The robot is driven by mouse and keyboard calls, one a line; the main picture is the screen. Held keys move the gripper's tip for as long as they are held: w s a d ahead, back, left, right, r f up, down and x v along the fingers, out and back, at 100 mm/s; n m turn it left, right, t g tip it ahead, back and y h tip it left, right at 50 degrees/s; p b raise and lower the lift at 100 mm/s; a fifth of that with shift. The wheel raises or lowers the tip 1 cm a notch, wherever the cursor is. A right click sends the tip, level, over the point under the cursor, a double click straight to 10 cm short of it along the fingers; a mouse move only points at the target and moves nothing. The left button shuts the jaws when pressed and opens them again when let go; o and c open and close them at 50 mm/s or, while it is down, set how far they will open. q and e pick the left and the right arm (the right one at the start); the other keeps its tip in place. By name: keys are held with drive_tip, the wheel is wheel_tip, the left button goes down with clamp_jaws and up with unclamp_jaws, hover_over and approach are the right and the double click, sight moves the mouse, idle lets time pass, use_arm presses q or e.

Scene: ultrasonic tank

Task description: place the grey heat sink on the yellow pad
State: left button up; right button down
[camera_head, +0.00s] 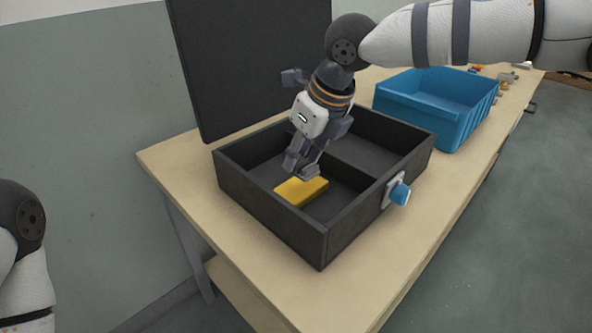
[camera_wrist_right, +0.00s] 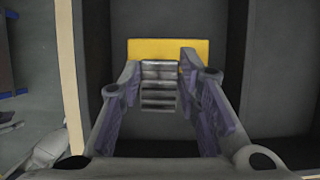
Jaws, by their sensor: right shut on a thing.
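The yellow pad (camera_head: 301,189) lies inside the near compartment of the dark open tank (camera_head: 268,213). My right gripper (camera_head: 300,172) points down into the tank, right over the pad's far part. In the right wrist view the grey heat sink (camera_wrist_right: 158,88), with its ridged fins, sits between the fingers of my right gripper (camera_wrist_right: 158,90), which is shut on it. Behind it the yellow pad (camera_wrist_right: 168,49) shows, partly covered by the heat sink and fingertips. I cannot tell whether the heat sink touches the pad. My left arm shows at the left edge; its gripper is out of view.
The tank stands on a wooden table (camera_head: 393,252), with a divider across it and a blue knob (camera_head: 400,194) on its side. A blue bin (camera_head: 437,104) stands behind it at the right. A dark upright panel (camera_head: 250,65) stands at the back. Several small items lie beyond the bin.

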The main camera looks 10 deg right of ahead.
sight(298, 186)
drive_tip(key=shift+w+f, duration=0.85)
drive_tip(key=shift+f, duration=0.2)
use_arm(q)
drive_tip(key=shift+s+f, duration=0.35)
use_arm(e)
drive_tip(key=shift+w+f, duration=0.15)
drive_tip(key=shift+f, duration=0.75)
drive_tip(key=shift+w+f, duration=0.15)
drive_tip(key=shift+f, duration=0.7)
drive_tip(key=c, duration=1.2)
unclamp_jaws()
drive_tip(key=shift+f, duration=0.1)
drive_tip(key=shift+o, duration=0.2)
drive_tip(key=p+v, duration=0.1)
drive_tip(key=v, duration=1.1)
use_arm(q)
drive_tip(key=shift+w+r, duration=0.7)
drive_tip(key=shift+w, duration=0.1)
use_arm(e)
drive_tip(key=shift+s, duration=0.1)
